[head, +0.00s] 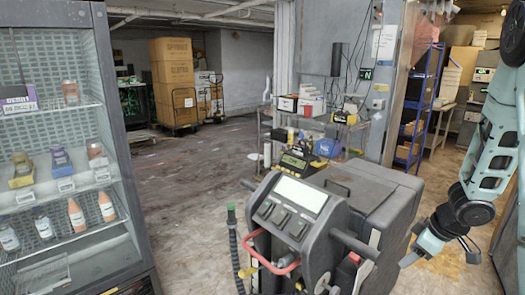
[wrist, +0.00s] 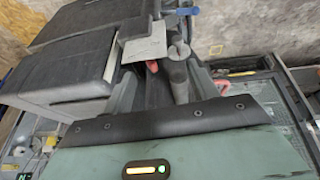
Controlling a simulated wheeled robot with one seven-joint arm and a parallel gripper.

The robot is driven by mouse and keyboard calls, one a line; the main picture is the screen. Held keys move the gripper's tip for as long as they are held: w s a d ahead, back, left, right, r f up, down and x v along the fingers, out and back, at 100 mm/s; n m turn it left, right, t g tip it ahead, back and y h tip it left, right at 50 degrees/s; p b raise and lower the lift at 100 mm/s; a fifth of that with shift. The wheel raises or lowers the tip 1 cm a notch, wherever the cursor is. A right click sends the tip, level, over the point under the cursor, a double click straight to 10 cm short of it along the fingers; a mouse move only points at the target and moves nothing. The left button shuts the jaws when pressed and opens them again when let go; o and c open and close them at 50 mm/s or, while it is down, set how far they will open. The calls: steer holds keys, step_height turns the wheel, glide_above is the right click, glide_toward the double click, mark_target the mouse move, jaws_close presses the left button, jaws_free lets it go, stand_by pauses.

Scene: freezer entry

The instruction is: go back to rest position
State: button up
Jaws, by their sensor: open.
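My gripper (head: 440,262) hangs at the lower right of the head view, at the end of my pale green and black arm. Its two fingers are spread apart and nothing shows between them. It points downward, to the right of a grey wheeled machine (head: 368,195) with a sloped control panel. In the wrist view, the machine (wrist: 70,65) fills the upper left, and my own green wrist housing with a small light bar covers the bottom. Whether the gripper touches the machine cannot be told.
A glass-fronted display fridge (head: 130,150) with bottles and boxes stands at the left. A cluttered table (head: 318,122) stands behind the machine. A blue shelf rack (head: 428,100) is at the back right. Stacked cardboard boxes (head: 172,75) stand far back. Open floor (head: 195,165) lies at centre left.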

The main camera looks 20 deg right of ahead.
steer(key=w+a+r+h, duration=0.2)
steer(key=w+a+r, duration=0.2)
steer(key=w+a, duration=0.35)
steer(key=s+a+r+n+b, duration=0.1)
steer(key=s+a+r+b, duration=0.15)
steer(key=a, duration=1.15)
steer(key=s+a+r+n+g, duration=0.1)
steer(key=s+a+g, duration=0.1)
steer(key=s+a, duration=0.7)
steer(key=s+a+r+n+g+y, duration=0.1)
steer(key=s+a+r+g, duration=0.1)
steer(key=s+a, duration=0.8)
steer(key=shift+a+y+b, duration=0.15)
steer(key=shift+y+b, duration=0.15)
steer(key=shift+b, duration=0.1)
steer(key=shift+w+r, duration=0.1)
